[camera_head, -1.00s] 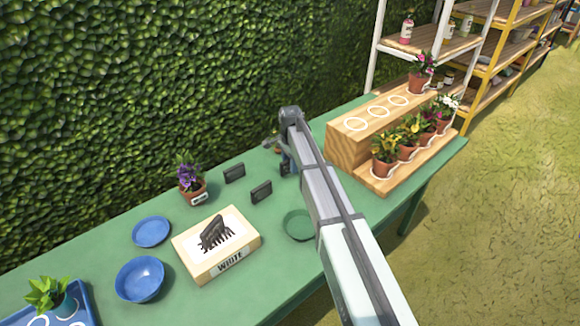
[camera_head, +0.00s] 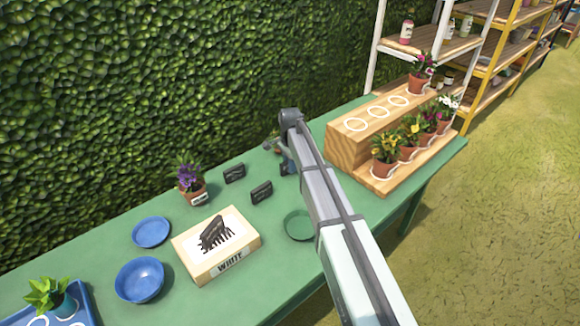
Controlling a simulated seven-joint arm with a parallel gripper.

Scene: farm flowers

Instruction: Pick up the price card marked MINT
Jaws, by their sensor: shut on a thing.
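Two small dark price cards stand on the green table: one (camera_head: 234,173) beside the purple-flowered pot and one (camera_head: 261,192) nearer the front. Their lettering is too small to read, so I cannot tell which says MINT. My gripper (camera_head: 284,163) is just right of these cards and low over the table, partly hidden behind my own arm. It is shut on a small dark piece (camera_head: 283,170) that looks like another price card. Most of that piece is hidden, and I cannot tell whether it touches the table.
A green dish (camera_head: 299,225) is right of the box, beside my arm. A wooden stepped stand (camera_head: 345,150) with several potted flowers is at the right. A purple-flowered pot (camera_head: 193,187) stands behind the box.

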